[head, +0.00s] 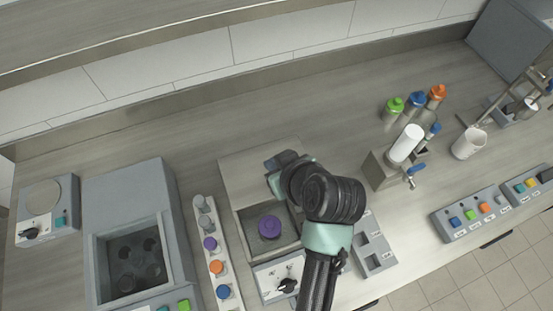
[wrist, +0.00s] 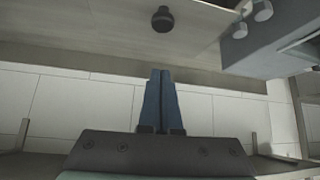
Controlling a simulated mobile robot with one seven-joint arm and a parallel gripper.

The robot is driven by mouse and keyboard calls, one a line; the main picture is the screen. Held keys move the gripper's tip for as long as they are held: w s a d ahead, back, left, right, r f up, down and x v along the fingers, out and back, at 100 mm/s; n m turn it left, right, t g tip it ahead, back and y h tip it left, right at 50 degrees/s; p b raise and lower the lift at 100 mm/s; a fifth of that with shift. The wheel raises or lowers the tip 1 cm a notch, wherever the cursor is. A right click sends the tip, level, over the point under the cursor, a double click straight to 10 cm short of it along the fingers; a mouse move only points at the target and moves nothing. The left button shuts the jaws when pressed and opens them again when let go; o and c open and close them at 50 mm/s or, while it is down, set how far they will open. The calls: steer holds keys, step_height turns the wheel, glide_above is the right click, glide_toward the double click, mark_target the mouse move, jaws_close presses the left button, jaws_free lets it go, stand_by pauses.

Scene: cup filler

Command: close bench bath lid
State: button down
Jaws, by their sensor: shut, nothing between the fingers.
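The bench bath (head: 240,228) is a box in the middle of the bench in the head view, with a dial (head: 287,285) on its front. Its basin is open from above, and a purple-capped item (head: 270,226) stands in it. The lid (head: 238,170) appears as a pale panel raised at the back of the bath. My gripper (head: 277,160) is by the lid's upper right part; contact cannot be told. In the wrist view my gripper (wrist: 160,72) has its blue fingers together, with nothing between them. A dark round knob (wrist: 162,20) on a pale surface shows beyond the fingertips.
A rack of capped bottles (head: 215,255) stands close left of the bath, then a grey device with dark wells (head: 97,210). A grey slotted holder (head: 375,250) lies right. Several bottles (head: 394,106) and a white dispenser (head: 405,145) stand farther right. The back bench is clear.

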steer(key=p, duration=0.1)
glide_above(263, 170)
step_height(263, 170, down, 5)
steer(key=shift+s+f, duration=0.1)
steer(key=shift+f, duration=0.05)
steer(key=shift+f+p, duration=0.3)
steer(key=shift+f, duration=0.1)
steer(key=s, duration=0.1)
steer(key=s+d+p, duration=0.1)
steer(key=shift+s+d+f+p, duration=0.15)
steer(key=shift+s+d+p, duration=0.05)
steer(key=shift+s+p, duration=0.1)
steer(key=shift+s+d+f, duration=0.15)
steer(key=shift+s, duration=0.1)
